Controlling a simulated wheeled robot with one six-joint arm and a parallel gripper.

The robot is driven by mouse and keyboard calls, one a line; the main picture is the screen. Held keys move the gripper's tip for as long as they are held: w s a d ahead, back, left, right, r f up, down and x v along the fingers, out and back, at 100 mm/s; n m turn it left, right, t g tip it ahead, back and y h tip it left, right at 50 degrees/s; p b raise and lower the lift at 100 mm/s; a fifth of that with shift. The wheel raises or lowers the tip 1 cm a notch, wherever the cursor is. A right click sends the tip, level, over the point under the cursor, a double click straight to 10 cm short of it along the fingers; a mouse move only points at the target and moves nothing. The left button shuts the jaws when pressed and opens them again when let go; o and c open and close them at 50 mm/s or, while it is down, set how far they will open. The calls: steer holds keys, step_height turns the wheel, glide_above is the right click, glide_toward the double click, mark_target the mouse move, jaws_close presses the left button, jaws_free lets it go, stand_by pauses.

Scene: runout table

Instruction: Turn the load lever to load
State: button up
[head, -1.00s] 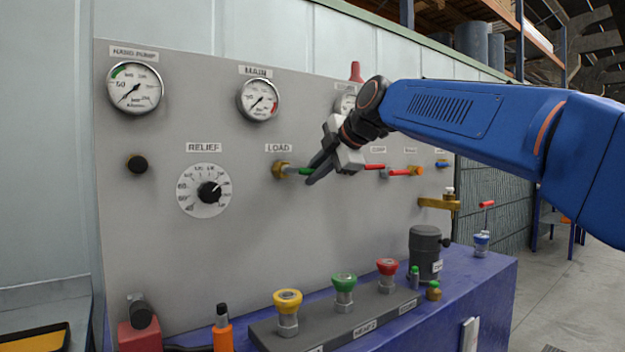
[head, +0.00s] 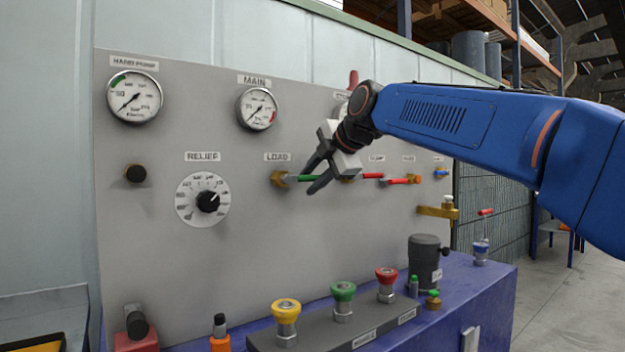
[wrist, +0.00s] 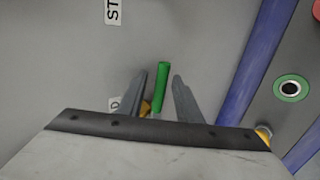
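The load lever has a green handle (head: 302,178) on a brass valve body (head: 280,178) under the LOAD label (head: 278,157). In the head view the handle points right, about level. My gripper (head: 308,179) is at the handle, its dark fingers spread apart. In the wrist view the green handle (wrist: 162,88) lies between the two fingers of my gripper (wrist: 160,82), with a gap to each side. The brass body (wrist: 146,107) is partly hidden behind the left finger and the gripper body.
Red-handled valves (head: 402,181) sit to the right on the same grey panel (head: 240,260). The relief dial (head: 203,200) is at the left. Below, yellow, green and red couplings (head: 343,292) stand on the blue bench. The panel below the lever is clear.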

steer(key=shift+r, duration=0.1)
steer(key=v, duration=1.7)
steer(key=shift+d, duration=0.2)
steer(key=shift+s, duration=0.1)
